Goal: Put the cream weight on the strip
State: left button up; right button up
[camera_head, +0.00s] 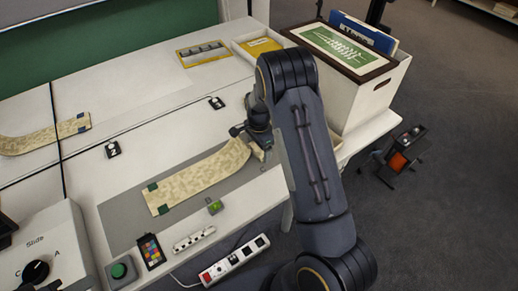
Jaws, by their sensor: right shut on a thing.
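A long beige mottled strip (200,177) lies on a grey mat (126,214), with green tabs at its left end and its right end bending upward in the picture. My right gripper (260,149) is at the strip's right end, shut on a small cream piece (257,152) that looks like the cream weight. The piece is mostly hidden by the gripper, and I cannot tell whether it touches the strip. My left gripper is not in view.
Another beige strip (40,140) lies at the left. A white box (375,100) with a framed picture (346,49) stands behind my right arm.

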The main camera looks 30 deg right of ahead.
aim_at(258, 148)
notch_tip(258, 148, up, 3)
jog(key=shift+r+b, duration=0.15)
jog(key=shift+b, duration=0.3)
jog(key=s+r, duration=0.2)
jog(key=s+a+r, duration=0.1)
jog(key=s+r, duration=0.1)
jog(key=r, duration=0.1)
jog(key=shift+s+a, duration=0.1)
jog(key=shift+s, duration=0.1)
jog(key=s+a+r, duration=0.2)
jog(key=s+r, duration=0.3)
jog(key=s, duration=0.4)
jog(key=w+a+f+n, duration=0.1)
jog(key=a+f+n, duration=0.1)
jog(key=n, duration=0.3)
jog(key=w+a+f+n, duration=0.2)
jog(key=a+f+n, duration=0.1)
jog(key=n, duration=0.2)
jog(key=w+a+f+n, duration=0.2)
jog(key=a+n, duration=0.1)
jog(key=n, duration=0.3)
jog(key=shift+w+f, duration=0.1)
jog(key=shift+f, duration=0.2)
jog(key=shift+w+a+f+n, duration=0.1)
jog(key=shift+a+f+n, duration=0.2)
jog(key=shift+n, duration=0.3)
